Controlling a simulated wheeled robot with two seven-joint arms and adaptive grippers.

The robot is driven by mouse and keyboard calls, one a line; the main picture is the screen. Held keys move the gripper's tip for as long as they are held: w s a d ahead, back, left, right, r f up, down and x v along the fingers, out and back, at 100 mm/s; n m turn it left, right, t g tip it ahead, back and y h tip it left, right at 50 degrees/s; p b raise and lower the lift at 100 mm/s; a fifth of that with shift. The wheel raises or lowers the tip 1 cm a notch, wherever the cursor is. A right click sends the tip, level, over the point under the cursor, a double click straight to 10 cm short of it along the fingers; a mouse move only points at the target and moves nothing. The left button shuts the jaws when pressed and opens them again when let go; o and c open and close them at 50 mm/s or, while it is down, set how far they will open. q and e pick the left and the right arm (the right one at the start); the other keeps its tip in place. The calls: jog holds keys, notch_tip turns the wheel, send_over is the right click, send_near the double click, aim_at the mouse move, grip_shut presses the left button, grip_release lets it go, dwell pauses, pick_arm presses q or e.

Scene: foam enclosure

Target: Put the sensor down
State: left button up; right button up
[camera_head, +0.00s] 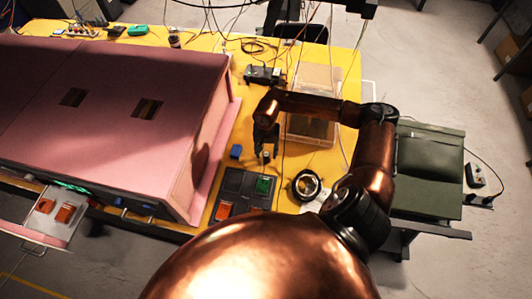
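My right gripper (266,150) points down over the yellow table, just above and behind a black tray. A small pale and orange piece, possibly the sensor, shows at its fingertips. The fingers are too small and dark to tell whether they are shut on it. The black tray (229,187) has compartments, and a green board (264,186) lies in its right part. My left gripper is not in view.
The pink foam enclosure (120,75) fills the left of the yellow table (345,42). A small blue block (236,151) lies left of my gripper. A clear bin (313,128) and a round black-rimmed device (306,184) stand to the right. An open drawer (40,219) holds orange pieces.

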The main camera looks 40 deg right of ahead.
aim_at(266, 155)
jog(key=shift+r, duration=0.15)
notch_tip(266, 155, up, 12)
jog(key=b, duration=0.2)
dwell(0.5)
